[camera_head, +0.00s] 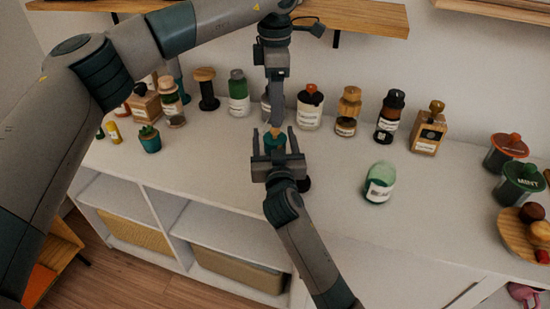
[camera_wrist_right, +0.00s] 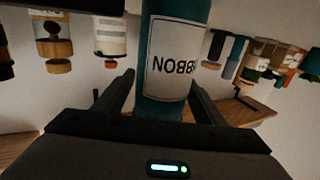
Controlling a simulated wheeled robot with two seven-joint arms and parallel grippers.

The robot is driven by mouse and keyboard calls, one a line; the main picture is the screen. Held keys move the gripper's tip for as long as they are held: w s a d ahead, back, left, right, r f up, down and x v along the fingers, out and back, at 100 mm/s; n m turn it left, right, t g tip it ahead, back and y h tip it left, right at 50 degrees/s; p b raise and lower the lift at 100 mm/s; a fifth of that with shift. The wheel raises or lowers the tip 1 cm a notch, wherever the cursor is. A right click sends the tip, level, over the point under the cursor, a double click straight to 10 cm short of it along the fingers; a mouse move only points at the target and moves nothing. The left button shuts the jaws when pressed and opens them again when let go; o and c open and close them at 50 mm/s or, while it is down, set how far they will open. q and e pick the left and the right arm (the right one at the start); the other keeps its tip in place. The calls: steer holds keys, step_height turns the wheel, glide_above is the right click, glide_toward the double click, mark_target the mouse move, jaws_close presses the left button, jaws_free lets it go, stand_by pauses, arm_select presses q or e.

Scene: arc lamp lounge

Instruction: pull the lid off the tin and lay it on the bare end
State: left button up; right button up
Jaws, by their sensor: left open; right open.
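The tin is teal, with a white label reading "RIBBON" in the right wrist view (camera_wrist_right: 178,88), where the picture is upside down. In the head view a small part of the tin (camera_head: 275,142) shows, with a tan knob on top. My right gripper (camera_head: 274,143) is open, its fingers on either side of the tin; whether they touch it I cannot tell. My left gripper (camera_head: 276,108) is open and points down just above the knob, seen edge-on. The lid's seam is hidden. The white top's bare stretch (camera_head: 450,220) lies at right.
Several bottles and jars stand in a row behind the tin, including a green-capped one (camera_head: 238,95). A green jar (camera_head: 380,183) stands alone at right. Lidded canisters (camera_head: 518,184) and a wooden tray (camera_head: 512,235) are far right. A potted succulent (camera_head: 150,142) stands left.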

mark_target(275, 135)
arm_select(q)
steer(key=shift+o, duration=0.7)
arm_select(e)
steer(key=c, duration=1.6)
arm_select(q)
steer(key=shift+o, duration=0.4)
steer(key=shift+m, duration=0.6)
steer(key=shift+d+r, duration=0.1)
steer(key=shift+r, duration=2.2)
steer(key=shift+f, duration=6.05)
steer(key=c, duration=1.3)
steer(key=shift+r, duration=0.45)
